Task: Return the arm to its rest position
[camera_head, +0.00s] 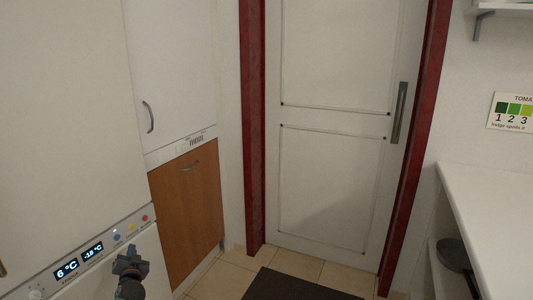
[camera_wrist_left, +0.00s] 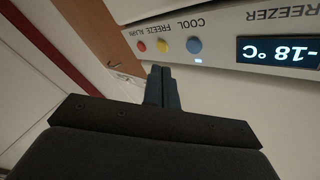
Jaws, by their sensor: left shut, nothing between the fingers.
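My left gripper (camera_head: 131,252) shows at the lower left of the head view, in front of the fridge-freezer's control panel (camera_head: 84,258). Its fingers are shut and empty. In the left wrist view the closed fingertips (camera_wrist_left: 162,72) lie just below the panel's red, yellow and blue buttons (camera_wrist_left: 166,45). I cannot tell whether they touch the panel. The panel's displays read 6 °C and -18 °C. My right gripper is not in view.
A white cabinet (camera_head: 172,70) and a wooden-front unit (camera_head: 190,210) stand beside the fridge. A white door (camera_head: 335,180) with a red frame is ahead. A dark mat (camera_head: 295,286) lies on the tiled floor. A white counter (camera_head: 495,215) is at right.

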